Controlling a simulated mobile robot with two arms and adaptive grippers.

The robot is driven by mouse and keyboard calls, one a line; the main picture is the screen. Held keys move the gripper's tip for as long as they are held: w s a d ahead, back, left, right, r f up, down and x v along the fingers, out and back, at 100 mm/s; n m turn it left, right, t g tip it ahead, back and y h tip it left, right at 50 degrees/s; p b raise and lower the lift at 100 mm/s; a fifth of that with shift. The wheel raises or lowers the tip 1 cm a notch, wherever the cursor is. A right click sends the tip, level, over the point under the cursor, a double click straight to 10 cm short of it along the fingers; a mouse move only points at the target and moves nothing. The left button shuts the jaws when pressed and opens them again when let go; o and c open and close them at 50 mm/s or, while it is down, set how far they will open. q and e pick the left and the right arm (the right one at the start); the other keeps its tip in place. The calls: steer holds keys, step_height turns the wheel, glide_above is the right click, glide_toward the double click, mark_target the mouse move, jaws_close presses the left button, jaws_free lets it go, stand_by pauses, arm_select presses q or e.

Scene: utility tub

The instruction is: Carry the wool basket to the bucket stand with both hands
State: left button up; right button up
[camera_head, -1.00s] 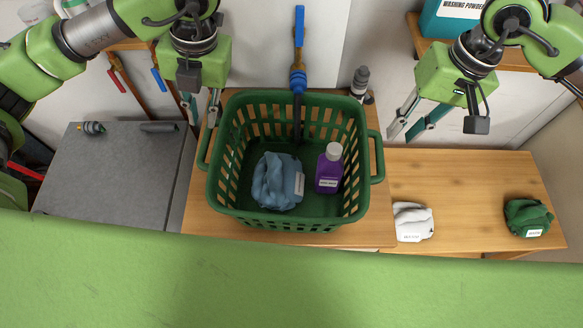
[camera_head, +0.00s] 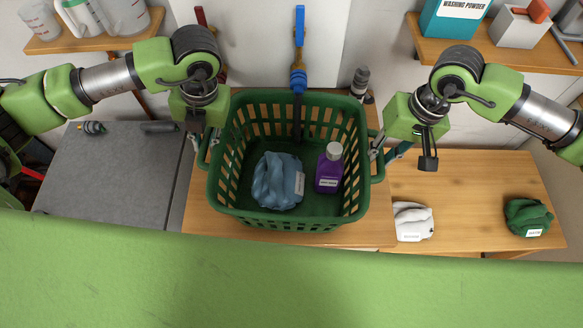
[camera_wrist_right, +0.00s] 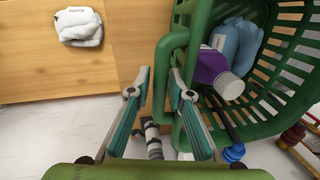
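The green wool basket (camera_head: 290,222) stands upright on a wooden top, holding a folded blue woollen item (camera_head: 277,182) and a purple bottle (camera_head: 329,172) with a pale cap. My left gripper (camera_head: 204,148) is at the basket's left handle, its fingers apart, mostly hidden under its wrist. My right gripper (camera_head: 382,150) is at the right handle. In the right wrist view its open fingers (camera_wrist_right: 155,84) stand on either side of the handle bar (camera_wrist_right: 160,95), with a gap visible. I cannot tell which surface is the bucket stand.
A wooden bench (camera_head: 465,190) at the right bears a white folded cloth (camera_head: 412,222) and a green one (camera_head: 527,217), with free room between. A grey cabinet (camera_head: 110,180) stands at the left.

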arm_select(q)
jaws_close()
arm_select(e)
jaws_close()
arm_select(q)
steer(key=shift+w+r, duration=0.1)
steer(key=shift+r, duration=0.05)
arm_select(e)
steer(key=shift+w+r, duration=0.1)
steer(key=shift+r, duration=0.1)
